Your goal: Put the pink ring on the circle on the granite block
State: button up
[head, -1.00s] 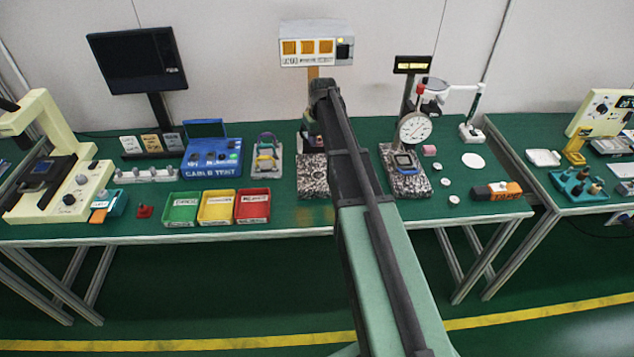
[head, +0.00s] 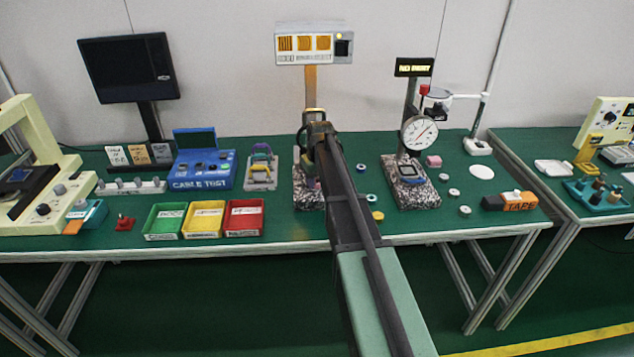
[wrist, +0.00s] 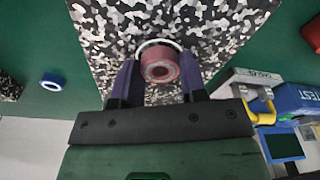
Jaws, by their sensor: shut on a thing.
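The pink ring (wrist: 160,68) sits between the two fingers of my gripper (wrist: 160,82) in the wrist view, and the gripper is shut on it. The speckled black-and-white granite block (wrist: 112,35) lies beneath. A white circle outline (wrist: 158,42) shows on the block just past the ring, which covers part of it. I cannot tell whether the ring touches the block. In the head view my arm hides my gripper and most of the granite block (head: 303,202).
A blue ring (wrist: 51,83) lies on the green table beside the block. A dial gauge (head: 419,134) stands on another speckled base to the right. Green (head: 164,221), yellow (head: 204,221) and red (head: 244,219) bins stand at the front left. A purple-handled holder (head: 261,170) is left of the block.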

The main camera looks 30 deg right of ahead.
jog(key=o, duration=0.9)
jog(key=shift+f, duration=0.15)
notch_tip(320, 180, up, 13)
jog(key=s+p, duration=0.2)
jog(key=p, duration=1.1)
jog(key=s+a+g, duration=0.1)
jog(key=s+a, duration=2)
jog(key=s, duration=0.4)
jog(key=shift+s+f+b, duration=0.25)
jog(key=shift+f+b, duration=0.1)
jog(key=shift+f, duration=0.05)
